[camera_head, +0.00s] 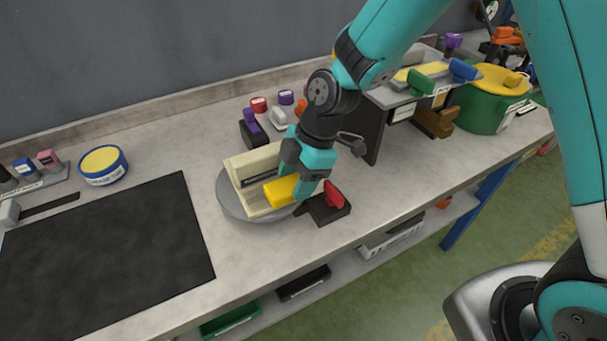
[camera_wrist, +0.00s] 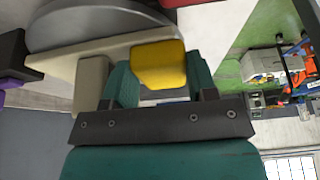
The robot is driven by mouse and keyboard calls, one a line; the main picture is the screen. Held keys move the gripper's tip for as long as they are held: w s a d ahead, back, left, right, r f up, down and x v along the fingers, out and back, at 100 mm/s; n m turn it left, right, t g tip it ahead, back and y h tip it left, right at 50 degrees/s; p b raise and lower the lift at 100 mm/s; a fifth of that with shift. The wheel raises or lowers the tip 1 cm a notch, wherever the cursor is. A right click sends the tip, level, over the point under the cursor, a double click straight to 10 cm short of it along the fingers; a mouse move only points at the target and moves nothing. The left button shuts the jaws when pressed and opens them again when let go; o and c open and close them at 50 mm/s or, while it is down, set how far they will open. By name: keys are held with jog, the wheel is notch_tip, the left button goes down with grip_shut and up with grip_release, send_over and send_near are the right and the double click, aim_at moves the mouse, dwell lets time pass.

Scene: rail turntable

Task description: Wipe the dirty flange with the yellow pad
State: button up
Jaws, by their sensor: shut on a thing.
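The cream rail piece (camera_head: 250,162) lies on a round grey turntable (camera_head: 226,202), with raised flanges along its sides. A dark strip runs along its inner face; I cannot tell whether it is dirt. The yellow pad (camera_head: 279,192) is in my gripper (camera_head: 295,188), at the near right end of the cream piece. It seems to touch or almost touch it. In the wrist view the pad (camera_wrist: 158,62) sits between the teal fingers of my gripper (camera_wrist: 162,85), beside the cream piece (camera_wrist: 92,75) and the turntable (camera_wrist: 95,28). My wrist hides part of the cream piece's right end.
A red-handled block (camera_head: 334,196) stands close right of the turntable, and a purple-handled block (camera_head: 252,128) behind it. A black mat (camera_head: 105,250) covers the left of the bench. A blue tin (camera_head: 103,166) stands behind the mat. A dark upright panel (camera_head: 368,130) stands right of my wrist.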

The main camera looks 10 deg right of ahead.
aim_at(274, 190)
jog(key=shift+s+a+f, duration=0.15)
jog(key=shift+a, duration=0.05)
jog(key=shift+s+a, duration=0.25)
jog(key=shift+a, duration=0.65)
jog(key=shift+s+a+r, duration=0.15)
jog(key=shift+a+r, duration=0.05)
jog(key=shift+a, duration=0.7)
jog(key=shift+s+a+f, duration=0.1)
jog(key=shift+s+a, duration=0.1)
jog(key=shift+a, duration=0.35)
jog(key=shift+s+a, duration=0.15)
jog(key=shift+a, duration=0.35)
